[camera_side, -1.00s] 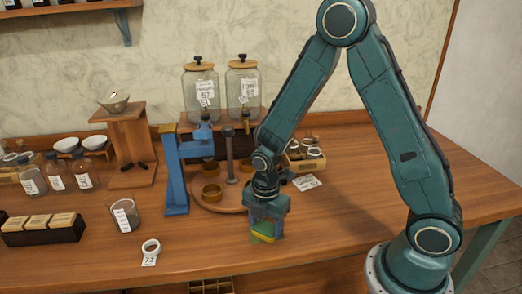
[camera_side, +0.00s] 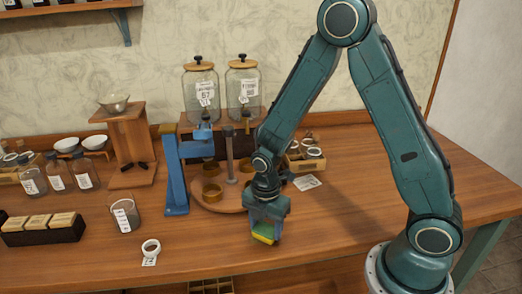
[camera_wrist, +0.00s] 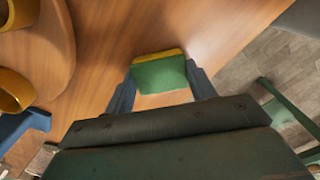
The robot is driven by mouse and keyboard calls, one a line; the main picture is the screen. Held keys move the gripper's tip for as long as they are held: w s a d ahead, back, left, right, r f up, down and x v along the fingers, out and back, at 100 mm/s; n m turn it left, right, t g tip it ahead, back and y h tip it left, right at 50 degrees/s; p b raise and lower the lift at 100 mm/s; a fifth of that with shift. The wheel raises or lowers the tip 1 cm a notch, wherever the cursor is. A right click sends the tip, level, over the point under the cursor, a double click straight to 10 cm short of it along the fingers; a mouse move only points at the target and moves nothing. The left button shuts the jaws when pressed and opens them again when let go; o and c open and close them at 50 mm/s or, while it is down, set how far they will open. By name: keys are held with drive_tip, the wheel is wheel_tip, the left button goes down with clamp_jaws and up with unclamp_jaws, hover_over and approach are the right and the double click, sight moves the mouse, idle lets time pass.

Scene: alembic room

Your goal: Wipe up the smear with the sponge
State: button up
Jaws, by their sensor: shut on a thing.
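The sponge, green with a yellow layer (camera_side: 264,235), is at the front of the wooden table, below my wrist. My gripper (camera_side: 266,228) is shut on it and points down. In the wrist view the sponge (camera_wrist: 158,76) sits between the two blue-grey fingers of my gripper (camera_wrist: 160,86), with its yellow edge on the far side. The sponge is at or just above the wood; I cannot tell whether it touches. I cannot make out a smear in either current view; the sponge and gripper hide the wood beneath them.
A round wooden board (camera_side: 226,207) with brass cups stands just behind my gripper, beside a blue stand (camera_side: 175,172). The table's front edge is close. Wood to the right is clear.

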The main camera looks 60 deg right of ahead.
drive_tip(key=shift+w+a, duration=0.65)
drive_tip(key=shift+d+r, duration=0.1)
drive_tip(key=shift+d, duration=0.1)
drive_tip(key=shift+s+d+f, duration=0.2)
drive_tip(key=shift+s+d, duration=0.1)
drive_tip(key=shift+d, duration=0.05)
drive_tip(key=shift+s+d+r, duration=0.15)
drive_tip(key=shift+s+d, duration=0.2)
drive_tip(key=shift+d, duration=0.3)
drive_tip(key=shift+s+d, duration=0.4)
drive_tip(key=shift+d, duration=0.25)
drive_tip(key=shift+d+r, duration=0.1)
drive_tip(key=shift+r, duration=0.05)
wheel_tip(320, 180, up, 8)
